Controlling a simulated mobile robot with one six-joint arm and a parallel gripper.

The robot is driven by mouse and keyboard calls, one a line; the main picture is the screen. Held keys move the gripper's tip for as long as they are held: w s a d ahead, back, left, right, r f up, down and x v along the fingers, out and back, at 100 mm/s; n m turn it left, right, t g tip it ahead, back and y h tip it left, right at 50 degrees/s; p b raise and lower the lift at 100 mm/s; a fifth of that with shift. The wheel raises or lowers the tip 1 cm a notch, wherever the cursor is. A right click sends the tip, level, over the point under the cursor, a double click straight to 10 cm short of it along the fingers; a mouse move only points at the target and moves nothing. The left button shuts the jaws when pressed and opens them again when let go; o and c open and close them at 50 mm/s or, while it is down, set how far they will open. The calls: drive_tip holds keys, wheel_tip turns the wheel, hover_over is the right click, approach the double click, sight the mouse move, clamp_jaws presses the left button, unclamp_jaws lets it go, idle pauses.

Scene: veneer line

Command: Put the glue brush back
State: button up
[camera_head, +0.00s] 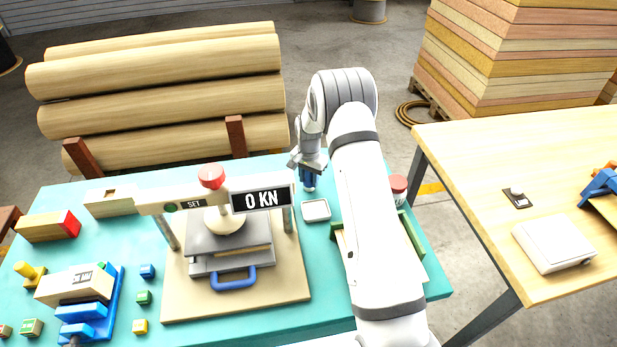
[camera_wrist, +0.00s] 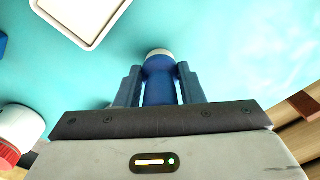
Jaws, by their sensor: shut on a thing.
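My gripper (camera_head: 308,166) is at the far edge of the teal table, pointing down. In the wrist view my gripper (camera_wrist: 159,84) is shut on a blue, rounded handle (camera_wrist: 159,88) with a pale end, which looks like the glue brush. The same blue piece (camera_head: 309,182) shows below the fingers in the head view, upright and close to the table top. I cannot tell whether it touches the table. A small white tray (camera_head: 316,210) lies just in front of it and shows in the wrist view (camera_wrist: 84,12); its visible floor is empty.
A jar with a red lid (camera_head: 398,186) stands to the right, near a green-walled tray (camera_head: 412,236) partly hidden by my arm. A press (camera_head: 229,245) reading 0 KN stands to the left. Logs (camera_head: 160,85) lie behind the table.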

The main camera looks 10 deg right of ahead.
drive_tip(key=shift+f, duration=0.25)
drive_tip(key=o, duration=1)
drive_tip(key=shift+r, duration=0.1)
wheel_tip(320, 180, up, 12)
drive_tip(key=b, duration=0.3)
drive_tip(key=shift+r, duration=0.15)
drive_tip(key=s+r+n+t, duration=0.2)
drive_tip(key=s+r+n, duration=0.2)
drive_tip(key=s+r, duration=1.2)
drive_tip(key=s+n, duration=0.1)
drive_tip(key=s, duration=0.6)
drive_tip(key=s+n+t, duration=0.1)
drive_tip(key=s, duration=0.7)
drive_tip(key=s+n, duration=0.2)
drive_tip(key=s, duration=0.5)
drive_tip(key=shift+s+r, duration=0.2)
drive_tip(key=shift+r, duration=0.05)
